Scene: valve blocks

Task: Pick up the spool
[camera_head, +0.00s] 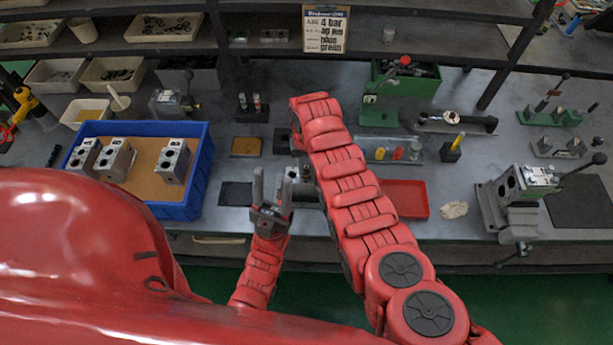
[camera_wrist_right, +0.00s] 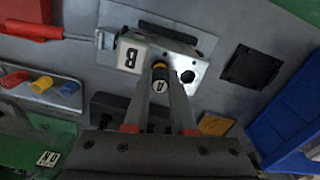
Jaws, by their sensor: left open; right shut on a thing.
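The spool (camera_wrist_right: 160,73) appears to be the small dark cylinder with an orange band and a pale marked end in the right wrist view. My right gripper (camera_wrist_right: 162,80) is shut on it, in front of a valve block (camera_wrist_right: 183,72) marked B. I cannot tell whether the spool's far end is inside a bore of that block. In the head view the block (camera_head: 306,187) is partly hidden by my right arm, which also hides the right gripper and the spool. My left gripper (camera_head: 272,190) is open and empty, fingers up, just left of the block.
A blue tray (camera_head: 205,165) with several valve blocks stands at the left. A red tray (camera_head: 404,198) and a rack with coloured plugs (camera_head: 390,150) lie right of my right arm. A clamped valve block (camera_head: 518,188) stands farther right. A dark pad (camera_head: 235,195) lies left of my left gripper.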

